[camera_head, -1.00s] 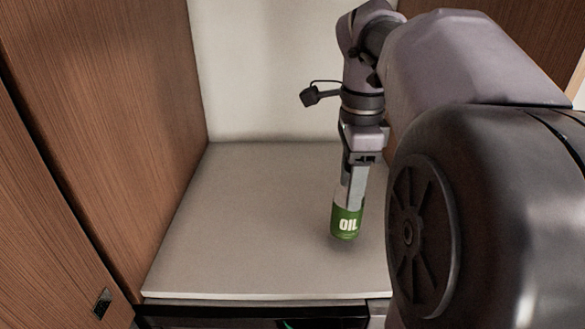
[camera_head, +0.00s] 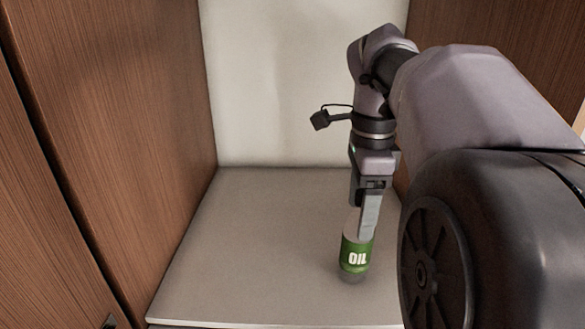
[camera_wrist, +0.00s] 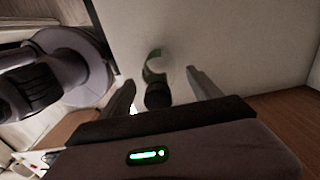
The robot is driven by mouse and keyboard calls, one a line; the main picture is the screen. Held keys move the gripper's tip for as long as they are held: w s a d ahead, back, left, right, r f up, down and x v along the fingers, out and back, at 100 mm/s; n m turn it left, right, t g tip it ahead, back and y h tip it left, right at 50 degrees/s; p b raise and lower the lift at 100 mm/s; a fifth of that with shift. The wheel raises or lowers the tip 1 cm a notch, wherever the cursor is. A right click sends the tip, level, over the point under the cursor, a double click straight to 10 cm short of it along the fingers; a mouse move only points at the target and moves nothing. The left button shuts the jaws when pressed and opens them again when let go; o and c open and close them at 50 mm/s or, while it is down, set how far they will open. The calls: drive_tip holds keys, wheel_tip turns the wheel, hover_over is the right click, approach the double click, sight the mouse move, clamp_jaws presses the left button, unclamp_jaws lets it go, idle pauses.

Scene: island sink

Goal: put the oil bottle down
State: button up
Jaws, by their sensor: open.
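The oil bottle (camera_head: 356,258), with a green label reading OIL, stands upright on the grey counter (camera_head: 250,250) in the head view. My gripper (camera_head: 367,232) is above and around its upper part, pointing down. In the wrist view the bottle's dark cap (camera_wrist: 158,95) and a curve of green label (camera_wrist: 153,68) show between the two fingers (camera_wrist: 163,88). The fingers are spread, with a gap on each side of the cap. The bottle's neck is partly hidden by a finger in the head view.
Wooden panels stand at the left (camera_head: 120,120) and right (camera_head: 470,30) of the counter, with a pale wall (camera_head: 280,80) behind. The counter to the left of the bottle is bare. The front edge of the counter is near the bottom of the head view.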

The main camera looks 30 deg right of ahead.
wheel_tip(320, 180, up, 10)
drive_tip(key=p, duration=0.3)
drive_tip(key=shift+r, duration=0.2)
